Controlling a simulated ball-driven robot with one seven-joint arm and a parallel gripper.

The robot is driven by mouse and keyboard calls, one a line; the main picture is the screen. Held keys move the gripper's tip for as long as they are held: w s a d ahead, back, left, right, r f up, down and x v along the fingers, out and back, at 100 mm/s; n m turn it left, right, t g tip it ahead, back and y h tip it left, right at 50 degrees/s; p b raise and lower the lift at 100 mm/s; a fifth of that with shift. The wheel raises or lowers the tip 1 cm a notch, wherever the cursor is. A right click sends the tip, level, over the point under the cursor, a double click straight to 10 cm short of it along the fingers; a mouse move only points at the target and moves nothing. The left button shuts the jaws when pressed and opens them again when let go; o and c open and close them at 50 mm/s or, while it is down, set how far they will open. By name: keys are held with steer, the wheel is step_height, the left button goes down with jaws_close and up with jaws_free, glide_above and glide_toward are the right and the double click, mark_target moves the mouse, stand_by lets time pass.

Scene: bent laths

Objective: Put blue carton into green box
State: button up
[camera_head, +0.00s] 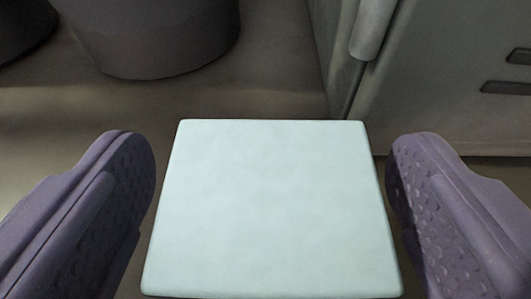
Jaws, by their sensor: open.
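A pale bluish-white, flat, square face with rounded corners (272,210) fills the middle of the view. It may be the top of the blue carton, but its sides are hidden and I cannot tell for sure. My gripper (270,152) is open, with one purple padded finger on each side of this face. A narrow gap shows between each finger and the face's edges, wider at the far end on the left and right. I see nothing held. No green box shows in this view.
A dark round-bottomed container (155,40) stands on the floor at the upper left, with another dark shape (22,25) in the corner. A grey cabinet (440,85) with dark handle slots stands at the upper right. Brownish floor (275,75) is bare between them.

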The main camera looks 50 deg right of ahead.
steer(key=shift+w+d+f, duration=0.1)
steer(key=shift+w+d, duration=0.05)
steer(key=shift+d, duration=0.1)
steer(key=c, duration=1.2)
